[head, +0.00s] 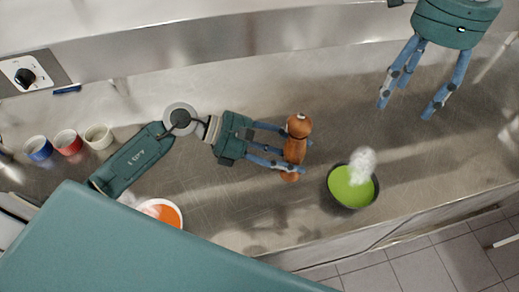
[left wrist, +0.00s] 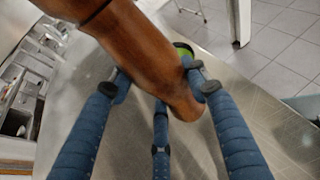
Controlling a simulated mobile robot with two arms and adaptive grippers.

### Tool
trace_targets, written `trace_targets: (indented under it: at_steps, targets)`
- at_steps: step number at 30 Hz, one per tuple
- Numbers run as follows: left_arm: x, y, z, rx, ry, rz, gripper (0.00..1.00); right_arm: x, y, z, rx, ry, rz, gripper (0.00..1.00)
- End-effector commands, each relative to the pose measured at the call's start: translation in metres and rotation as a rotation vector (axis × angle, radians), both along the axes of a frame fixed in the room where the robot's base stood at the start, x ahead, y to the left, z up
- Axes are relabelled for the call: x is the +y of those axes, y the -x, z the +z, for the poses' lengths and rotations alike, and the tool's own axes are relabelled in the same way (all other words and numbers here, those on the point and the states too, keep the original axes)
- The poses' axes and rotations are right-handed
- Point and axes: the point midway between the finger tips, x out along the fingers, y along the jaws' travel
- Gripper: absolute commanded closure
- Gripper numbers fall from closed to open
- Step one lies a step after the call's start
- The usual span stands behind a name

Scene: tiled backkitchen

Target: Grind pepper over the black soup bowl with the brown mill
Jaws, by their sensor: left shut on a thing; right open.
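The brown mill (head: 296,146) is held by my left gripper (head: 294,150), which is shut around its body. The mill also fills the middle of the left wrist view (left wrist: 145,50), with the fingers around it. The black soup bowl (head: 329,190) holds green soup and stands to the right of the mill, near the counter's front edge. The mill is beside the bowl in the head view, not over it. A bit of the green soup shows behind the mill in the left wrist view. My right gripper (head: 405,110) is open and empty at the upper right.
A white bowl of orange soup (head: 162,212) stands left of the mill, partly hidden by my own body. Blue (head: 38,148), red (head: 67,142) and cream (head: 98,136) cups stand at the far left. A dark blue object (head: 67,90) lies behind them. Steam rises over the green soup.

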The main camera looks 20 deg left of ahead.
Motion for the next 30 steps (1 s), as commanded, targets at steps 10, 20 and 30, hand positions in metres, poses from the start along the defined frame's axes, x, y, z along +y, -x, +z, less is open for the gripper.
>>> trace_targets:
  at_steps: [10,20,30]
  targets:
    - [-0.046,-0.023,-0.022,-0.002,0.002,-0.179,0.96,0.0,0.0,0.0,0.0,0.0,0.0,0.38]
    - [-0.069,-0.031,-0.025,-0.002,0.007,-0.193,0.96,0.0,0.0,0.0,0.0,0.0,0.0,0.38]
    - [-0.107,-0.047,-0.029,-0.002,0.006,-0.191,0.96,0.0,0.0,0.0,0.0,0.0,0.0,0.38]
